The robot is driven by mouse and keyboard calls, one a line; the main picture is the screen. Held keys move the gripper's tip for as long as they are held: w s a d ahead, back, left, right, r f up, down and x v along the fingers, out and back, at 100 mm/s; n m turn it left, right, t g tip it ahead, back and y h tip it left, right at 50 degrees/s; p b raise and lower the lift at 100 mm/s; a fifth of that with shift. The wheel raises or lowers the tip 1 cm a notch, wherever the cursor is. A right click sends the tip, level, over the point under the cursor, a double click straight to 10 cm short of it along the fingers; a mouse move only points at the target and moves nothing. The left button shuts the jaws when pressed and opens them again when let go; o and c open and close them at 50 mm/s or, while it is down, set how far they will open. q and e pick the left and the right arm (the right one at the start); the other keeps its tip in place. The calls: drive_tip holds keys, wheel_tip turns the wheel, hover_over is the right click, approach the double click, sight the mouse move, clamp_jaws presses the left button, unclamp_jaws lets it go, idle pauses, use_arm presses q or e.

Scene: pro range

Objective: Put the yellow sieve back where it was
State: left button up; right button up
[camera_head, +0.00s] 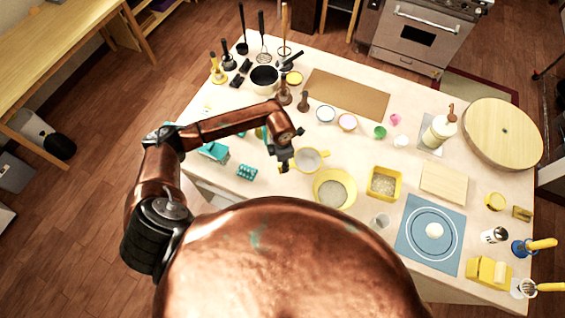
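A round sieve (308,161) with a yellow rim and pale mesh is near the middle of the white table. It is just behind a yellow bowl (322,189) with grainy contents. My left gripper (284,164) points down right beside the sieve's left edge. The fingers are small and dark here, so I cannot tell whether they are open, shut or touching the sieve. I also cannot tell whether the sieve rests on the table or is held above it. My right gripper is out of view.
A square yellow container (384,175) and a wooden board (443,184) lie right of the bowl. A blue mat (411,253) is at front right. A brown mat (318,84) lies at the back. Teal items (246,172) sit left of my gripper. Dark utensils stand at back left.

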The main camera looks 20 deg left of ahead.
use_arm(q)
drive_tip(key=shift+r, duration=0.15)
wheel_tip(320, 180, up, 12)
drive_tip(key=b, duration=0.3)
drive_tip(key=shift+s, duration=0.1)
idle(0.4)
